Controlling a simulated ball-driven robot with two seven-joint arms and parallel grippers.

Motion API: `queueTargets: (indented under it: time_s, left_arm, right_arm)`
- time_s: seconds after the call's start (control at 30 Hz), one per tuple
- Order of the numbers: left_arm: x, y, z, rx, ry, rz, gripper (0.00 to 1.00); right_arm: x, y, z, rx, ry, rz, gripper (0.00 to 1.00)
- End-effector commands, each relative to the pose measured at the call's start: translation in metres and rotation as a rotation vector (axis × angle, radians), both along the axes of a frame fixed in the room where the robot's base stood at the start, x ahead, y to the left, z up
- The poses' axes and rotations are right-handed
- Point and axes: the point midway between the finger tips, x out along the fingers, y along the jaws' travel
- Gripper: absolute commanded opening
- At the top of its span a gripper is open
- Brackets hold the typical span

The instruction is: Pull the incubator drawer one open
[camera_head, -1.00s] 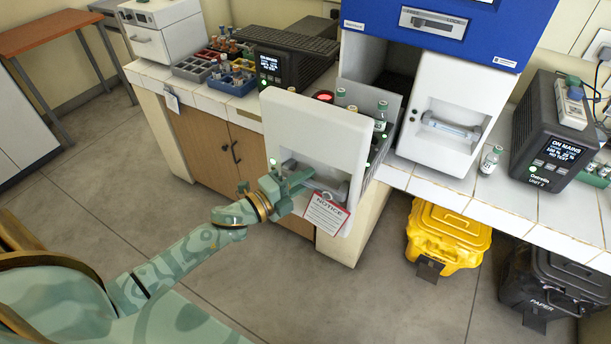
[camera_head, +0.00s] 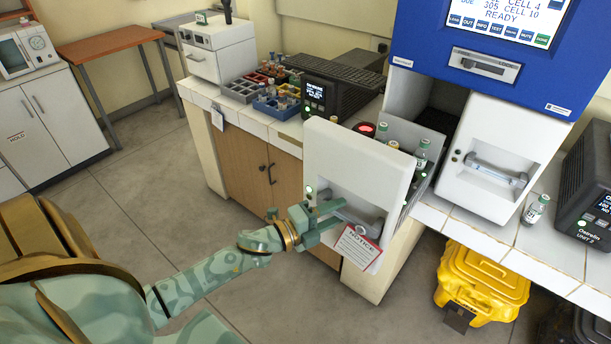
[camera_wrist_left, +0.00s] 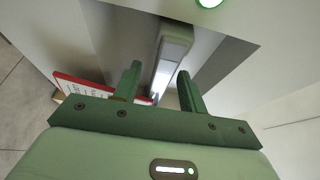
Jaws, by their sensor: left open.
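The incubator (camera_head: 484,58) is a blue and white cabinet at the upper right in the head view. One white drawer front (camera_head: 352,160) stands out from it, with bottles in the drawer tray (camera_head: 437,152) behind. Its handle (camera_head: 368,226) lies in a recess, partly hidden by my left gripper (camera_head: 332,216). In the left wrist view my left gripper (camera_wrist_left: 160,84) is open, its two green fingers pointing into the recess. The handle (camera_wrist_left: 172,58) shows as a pale bar between and beyond the fingertips; I cannot tell whether they touch it. My right gripper is out of view.
A second drawer (camera_head: 490,150) beside it is closed. A red-edged notice card (camera_head: 357,247) hangs below the open drawer's handle. A loose bottle (camera_head: 536,209) and a dark unit (camera_head: 590,190) stand on the counter. A yellow bin (camera_head: 484,288) is below. The floor at front left is clear.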

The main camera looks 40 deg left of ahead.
Motion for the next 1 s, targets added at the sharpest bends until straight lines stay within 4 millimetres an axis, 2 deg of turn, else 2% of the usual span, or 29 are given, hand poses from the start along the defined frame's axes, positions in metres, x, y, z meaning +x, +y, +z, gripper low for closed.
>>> queueTargets:
  time_s: [0.3, 0.5, 0.7, 1.0]
  left_arm:
    - [-0.076, 0.034, -0.003, 0.001, 0.006, 0.0, 0.42]
    - [-0.117, 0.052, -0.002, 0.0, 0.005, -0.001, 0.42]
    - [-0.135, 0.061, -0.001, -0.001, 0.003, -0.001, 0.42]
    - [-0.138, 0.062, 0.0, 0.0, 0.001, -0.001, 0.42]
  right_arm:
    - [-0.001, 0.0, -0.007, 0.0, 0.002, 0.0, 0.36]
    - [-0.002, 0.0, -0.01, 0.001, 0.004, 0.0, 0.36]
    - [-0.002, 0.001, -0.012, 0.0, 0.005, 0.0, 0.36]
    - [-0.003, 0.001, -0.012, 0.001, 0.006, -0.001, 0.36]
